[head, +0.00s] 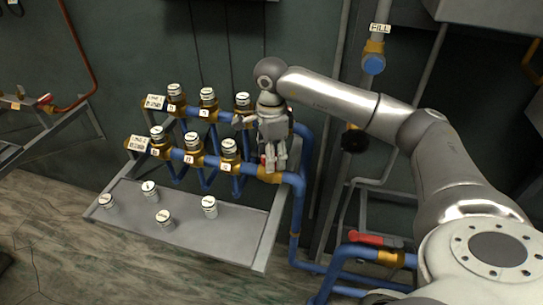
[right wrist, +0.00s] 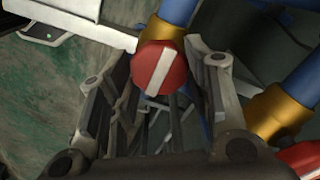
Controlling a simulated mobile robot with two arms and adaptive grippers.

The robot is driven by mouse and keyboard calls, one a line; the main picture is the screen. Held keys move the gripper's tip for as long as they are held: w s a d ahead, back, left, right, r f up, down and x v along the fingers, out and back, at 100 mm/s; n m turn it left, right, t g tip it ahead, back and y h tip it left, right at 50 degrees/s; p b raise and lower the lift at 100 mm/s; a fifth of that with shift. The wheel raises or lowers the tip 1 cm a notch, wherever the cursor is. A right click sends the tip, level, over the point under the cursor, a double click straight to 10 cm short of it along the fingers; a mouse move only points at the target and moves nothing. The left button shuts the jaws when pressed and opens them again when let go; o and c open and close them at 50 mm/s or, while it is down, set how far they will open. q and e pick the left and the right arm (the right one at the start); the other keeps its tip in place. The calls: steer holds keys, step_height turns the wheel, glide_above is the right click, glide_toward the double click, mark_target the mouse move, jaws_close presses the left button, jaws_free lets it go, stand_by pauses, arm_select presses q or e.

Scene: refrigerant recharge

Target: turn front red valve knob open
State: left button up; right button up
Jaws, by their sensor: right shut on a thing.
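The front red valve knob (right wrist: 160,68), round with a white bar across its face, sits between the two fingers of my right gripper (right wrist: 166,58) in the right wrist view. The white bar stands tilted in this view. In the head view my right gripper (head: 273,162) points down at the right end of the front blue pipe, by a brass valve body (head: 269,174). It is shut on the knob and covers most of it there. My left gripper is not in view.
Two blue pipes carry several brass fittings with white caps (head: 229,149). A grey tray (head: 232,241) holds loose white caps. A second red knob (right wrist: 306,158) shows at the lower right of the wrist view. A red lever (head: 368,239) lies on a lower pipe.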

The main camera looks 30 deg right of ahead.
stand_by(0.4)
steer(key=o, duration=1)
step_height(320, 180, up, 12)
stand_by(0.4)
